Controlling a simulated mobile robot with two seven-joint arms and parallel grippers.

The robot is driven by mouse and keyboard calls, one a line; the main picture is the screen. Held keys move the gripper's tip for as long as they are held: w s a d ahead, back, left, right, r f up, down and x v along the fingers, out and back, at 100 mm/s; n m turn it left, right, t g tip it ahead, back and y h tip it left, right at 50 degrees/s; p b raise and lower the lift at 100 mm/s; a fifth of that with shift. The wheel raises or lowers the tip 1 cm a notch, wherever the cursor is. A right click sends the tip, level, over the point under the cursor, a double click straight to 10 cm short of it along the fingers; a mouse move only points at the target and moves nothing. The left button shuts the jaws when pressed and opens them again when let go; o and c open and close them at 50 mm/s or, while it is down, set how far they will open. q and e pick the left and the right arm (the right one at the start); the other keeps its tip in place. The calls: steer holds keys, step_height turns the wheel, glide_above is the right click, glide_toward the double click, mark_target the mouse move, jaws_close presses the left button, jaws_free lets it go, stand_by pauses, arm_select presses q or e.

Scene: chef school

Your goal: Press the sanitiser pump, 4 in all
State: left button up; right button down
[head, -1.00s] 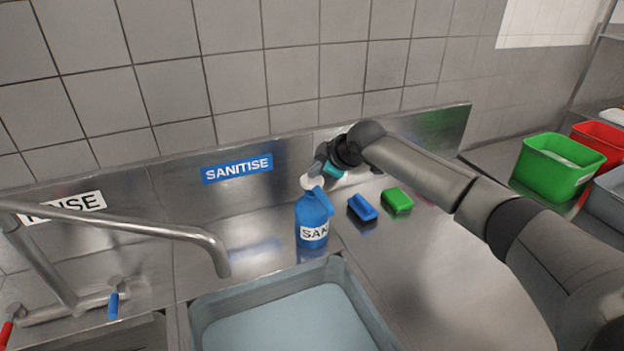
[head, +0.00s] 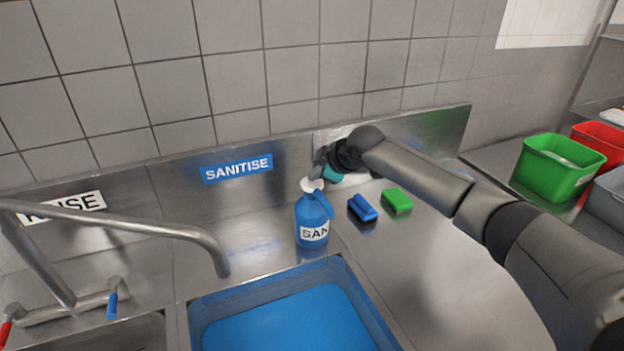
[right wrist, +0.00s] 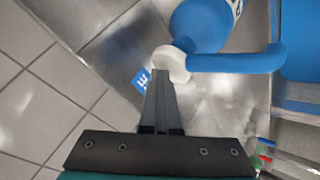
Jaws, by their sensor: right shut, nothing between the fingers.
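The blue sanitiser bottle (head: 312,228) with a white label stands upright on the steel counter behind the basin. It also shows in the right wrist view (right wrist: 205,22). Its white pump head (head: 312,185) has a blue spout pointing down toward the front right. My right gripper (head: 317,173) is shut and empty, its fingertips at the top of the pump head. In the right wrist view the closed fingers (right wrist: 163,78) meet the white pump head (right wrist: 171,63); contact looks likely. My left gripper is out of view.
A basin (head: 345,270) of blue liquid sits in front of the bottle. A steel tap (head: 150,228) reaches in from the left. The steel splashback is close behind.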

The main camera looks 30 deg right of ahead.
mark_target(316, 184)
steer(key=shift+s+f, duration=0.15)
steer(key=shift+f, duration=0.35)
steer(key=shift+r+p, duration=1.4)
steer(key=shift+r, duration=0.1)
steer(key=shift+r, duration=0.1)
step_height(316, 184, up, 5)
steer(key=p, duration=0.5)
stand_by(2.0)
